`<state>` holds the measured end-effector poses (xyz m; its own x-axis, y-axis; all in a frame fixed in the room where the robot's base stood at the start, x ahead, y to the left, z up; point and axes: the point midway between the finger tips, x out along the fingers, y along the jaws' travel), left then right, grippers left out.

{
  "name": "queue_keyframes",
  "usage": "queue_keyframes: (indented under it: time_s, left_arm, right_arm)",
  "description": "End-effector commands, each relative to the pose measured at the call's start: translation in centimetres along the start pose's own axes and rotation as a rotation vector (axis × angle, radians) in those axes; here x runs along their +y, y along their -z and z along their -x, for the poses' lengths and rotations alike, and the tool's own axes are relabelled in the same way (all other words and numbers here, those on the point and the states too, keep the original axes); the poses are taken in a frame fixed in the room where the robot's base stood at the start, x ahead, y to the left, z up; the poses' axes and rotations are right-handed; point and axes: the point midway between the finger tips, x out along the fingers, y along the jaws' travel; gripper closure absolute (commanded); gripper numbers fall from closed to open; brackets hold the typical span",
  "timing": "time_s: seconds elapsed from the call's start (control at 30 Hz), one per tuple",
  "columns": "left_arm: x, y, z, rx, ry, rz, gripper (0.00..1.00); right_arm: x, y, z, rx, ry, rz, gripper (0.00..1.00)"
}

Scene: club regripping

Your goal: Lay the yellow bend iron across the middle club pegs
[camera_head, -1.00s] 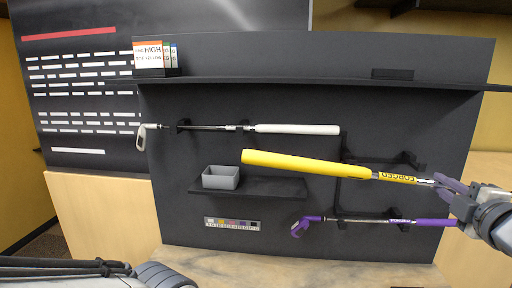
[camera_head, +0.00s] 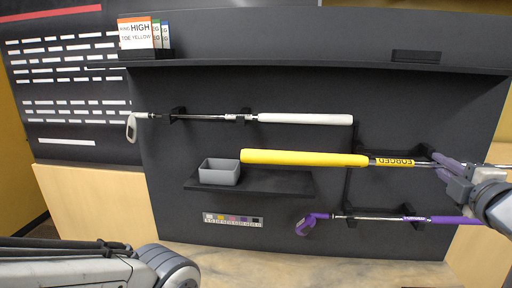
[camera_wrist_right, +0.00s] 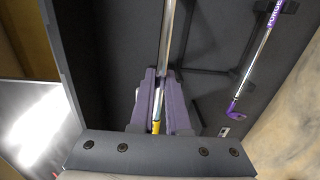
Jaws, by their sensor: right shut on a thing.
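The yellow bend iron (camera_head: 305,158) has a thick yellow grip to the left and a thin metal shaft with a yellow FORGED label. My right gripper (camera_head: 438,166) is shut on its shaft, right of the label. The club is nearly level in front of the board; its head is not clearly seen. In the right wrist view the shaft (camera_wrist_right: 167,45) runs between the purple fingers (camera_wrist_right: 160,105). The right middle peg (camera_head: 422,152) shows just above the shaft; the left one is largely hidden behind the club. I cannot tell if the shaft touches either. My left gripper is out of view.
A white-gripped club (camera_head: 305,119) lies on the upper pegs and a purple club (camera_head: 375,218) on the lower pegs. A grey bin (camera_head: 220,172) stands on a small shelf (camera_head: 280,184) behind the yellow grip. A long shelf (camera_head: 300,66) holds small cards (camera_head: 140,34).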

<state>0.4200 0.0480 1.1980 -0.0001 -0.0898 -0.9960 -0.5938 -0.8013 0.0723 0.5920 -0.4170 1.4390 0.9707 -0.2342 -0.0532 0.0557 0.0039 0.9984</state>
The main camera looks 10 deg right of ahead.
Motion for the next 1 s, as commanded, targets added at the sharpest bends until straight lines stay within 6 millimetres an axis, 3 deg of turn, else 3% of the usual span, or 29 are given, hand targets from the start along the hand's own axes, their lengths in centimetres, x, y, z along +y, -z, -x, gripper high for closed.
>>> queue_keyframes:
  time_s: [0.33, 1.0]
  left_arm:
    - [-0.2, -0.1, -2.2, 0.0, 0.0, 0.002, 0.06]
    - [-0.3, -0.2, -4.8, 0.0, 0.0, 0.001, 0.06]
  right_arm:
    - [-0.2, 0.2, -4.2, 0.005, -0.004, 0.002, 1.0]
    - [-0.2, 0.2, -12.1, 0.004, -0.003, 0.001, 1.0]
